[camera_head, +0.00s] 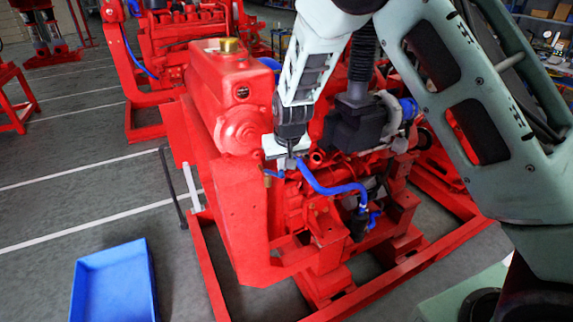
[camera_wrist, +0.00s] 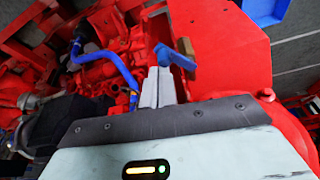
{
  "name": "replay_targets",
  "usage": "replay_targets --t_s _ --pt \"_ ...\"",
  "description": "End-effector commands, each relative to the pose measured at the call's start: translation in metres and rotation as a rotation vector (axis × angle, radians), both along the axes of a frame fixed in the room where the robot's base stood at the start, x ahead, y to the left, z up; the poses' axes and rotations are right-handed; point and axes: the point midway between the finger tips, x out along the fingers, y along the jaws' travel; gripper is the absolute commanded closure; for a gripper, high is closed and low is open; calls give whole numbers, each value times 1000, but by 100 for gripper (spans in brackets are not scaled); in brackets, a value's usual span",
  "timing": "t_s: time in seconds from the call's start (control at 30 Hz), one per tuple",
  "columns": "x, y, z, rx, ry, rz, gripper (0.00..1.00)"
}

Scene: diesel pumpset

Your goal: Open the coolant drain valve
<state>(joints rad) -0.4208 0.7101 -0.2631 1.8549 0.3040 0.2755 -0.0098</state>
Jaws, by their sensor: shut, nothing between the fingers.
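The coolant drain valve shows in the wrist view as a blue lever handle (camera_wrist: 176,58) with a brass body (camera_wrist: 187,48) beside a red panel. In the head view its blue handle (camera_head: 275,173) is small, just below my gripper on the red engine's near side. My gripper (camera_head: 290,163) points down there. In the wrist view my gripper's fingers (camera_wrist: 161,72) are closed together and empty. Their tips appear right at the blue handle and overlap its left end in the picture. I cannot tell whether they touch it.
A blue hose (camera_head: 325,188) runs right of my gripper and also shows in the wrist view (camera_wrist: 117,66). The red engine frame (camera_head: 245,210) stands close on the left. A blue tray (camera_head: 114,283) lies on the floor at lower left, with open floor around it.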

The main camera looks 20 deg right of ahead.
Motion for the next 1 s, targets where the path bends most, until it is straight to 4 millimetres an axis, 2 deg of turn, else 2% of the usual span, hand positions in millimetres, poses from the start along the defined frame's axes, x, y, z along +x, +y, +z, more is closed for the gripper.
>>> replay_targets --t_s 0.07,0.2,0.57,1.0 --pt "-2 3 -1 0 4 -3 100" --pt "-7 9 -2 -4 6 -136 100" --pt "-8 6 -1 0 4 -135 100" --pt "-21 0 -1 0 3 -134 100"
